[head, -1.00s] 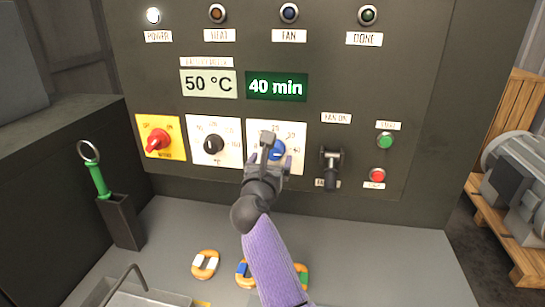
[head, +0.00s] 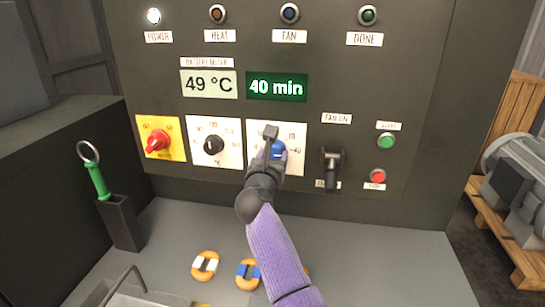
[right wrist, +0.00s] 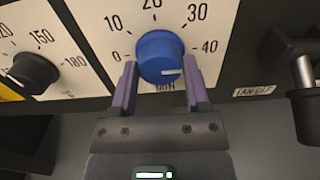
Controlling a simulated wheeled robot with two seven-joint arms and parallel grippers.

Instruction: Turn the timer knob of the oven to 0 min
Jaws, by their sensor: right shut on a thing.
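The blue timer knob (head: 278,150) sits on a white dial plate in the oven's front panel. In the right wrist view the knob (right wrist: 161,58) shows the dial marks 0, 10, 20, 30 and 40 around it, and its white pointer line is at the right, toward the 40 side. The green timer display (head: 277,87) reads 40 min. My right gripper (right wrist: 160,85) is shut on the knob, one purple finger on each side. In the head view my right gripper (head: 268,160) partly covers the knob. My left gripper is not in view.
A black temperature knob (head: 214,145) and a red switch (head: 158,140) are left of the timer. A black fan lever (head: 332,168), green button (head: 386,141) and red button (head: 378,176) are to the right. Ring-shaped pieces (head: 205,265) lie on the grey surface below.

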